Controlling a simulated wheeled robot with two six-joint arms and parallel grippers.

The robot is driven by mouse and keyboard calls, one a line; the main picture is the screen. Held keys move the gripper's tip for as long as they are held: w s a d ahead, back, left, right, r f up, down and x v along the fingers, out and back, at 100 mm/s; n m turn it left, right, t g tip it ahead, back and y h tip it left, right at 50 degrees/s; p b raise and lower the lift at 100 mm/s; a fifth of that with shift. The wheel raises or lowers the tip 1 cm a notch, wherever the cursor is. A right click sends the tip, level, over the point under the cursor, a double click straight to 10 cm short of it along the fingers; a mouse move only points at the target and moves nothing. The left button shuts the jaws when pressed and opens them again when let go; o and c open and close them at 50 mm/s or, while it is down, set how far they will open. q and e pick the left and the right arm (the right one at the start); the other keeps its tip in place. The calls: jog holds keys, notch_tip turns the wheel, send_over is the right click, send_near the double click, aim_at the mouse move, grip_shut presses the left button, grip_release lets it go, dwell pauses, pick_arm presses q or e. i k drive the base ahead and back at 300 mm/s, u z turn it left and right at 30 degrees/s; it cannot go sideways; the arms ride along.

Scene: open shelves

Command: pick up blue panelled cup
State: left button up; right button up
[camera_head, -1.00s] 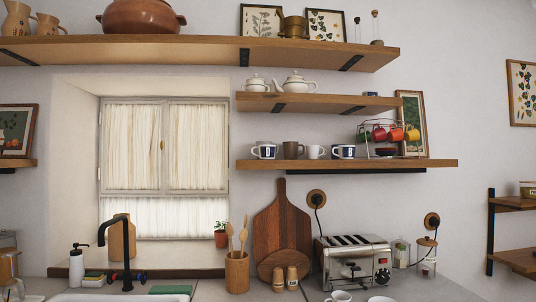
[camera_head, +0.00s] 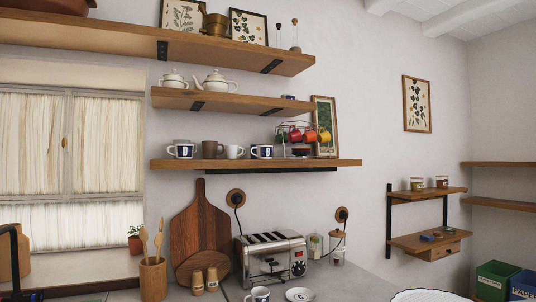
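Two white cups with dark blue panels stand on the lowest long shelf. The left blue panelled cup (camera_head: 180,151) bears a pale letter and has its handle to the left. The right blue panelled cup (camera_head: 262,152) also bears a pale letter, with its handle to the left. A third white cup (camera_head: 259,295) with a dark patch stands on the counter at the bottom edge, partly cut off. Neither of my grippers is in view.
A brown mug (camera_head: 211,149) and a plain white cup (camera_head: 234,152) stand between the two panelled cups. A rack of coloured cups (camera_head: 302,137) is to their right. The shelf (camera_head: 255,164) hangs above a toaster (camera_head: 270,258) and cutting board (camera_head: 198,236).

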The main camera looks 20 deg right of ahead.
aim_at(183, 151)
jog(key=k, duration=0.35)
jog(key=u, duration=0.8)
jog(key=i, duration=1.25)
jog(key=u, duration=0.05)
